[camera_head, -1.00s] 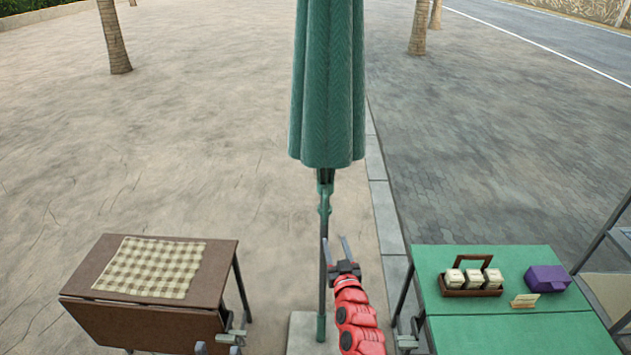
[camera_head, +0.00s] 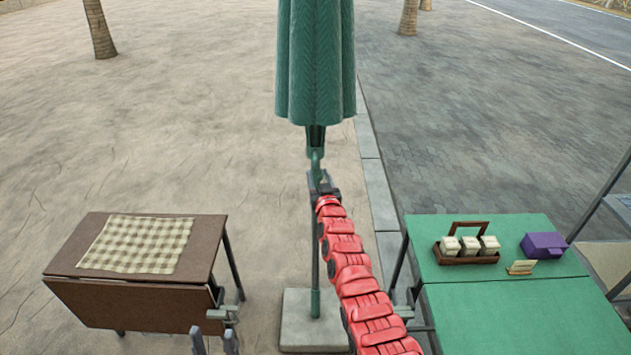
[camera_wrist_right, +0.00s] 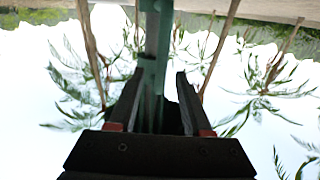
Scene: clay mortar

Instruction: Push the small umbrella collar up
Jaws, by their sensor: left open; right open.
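The closed green umbrella (camera_head: 316,65) stands upright in the head view. Its small green collar (camera_head: 315,154) sits on the pole (camera_head: 315,245) just below the folded canopy. My right gripper (camera_head: 319,178), on the red arm, is raised at the pole just under the collar. In the right wrist view its fingers (camera_wrist_right: 160,75) are open, with the green shaft (camera_wrist_right: 156,40) showing between and beyond them; whether they touch it I cannot tell. My left gripper (camera_head: 214,342) is open and empty at the bottom edge, far from the umbrella.
A brown folding table (camera_head: 210,232) with a checkered cloth (camera_head: 136,244) stands left. A green table (camera_head: 515,315) stands right, with a wooden caddy of jars (camera_head: 467,258) and a purple box (camera_head: 543,245). The umbrella's base (camera_head: 298,335) is on the ground between them.

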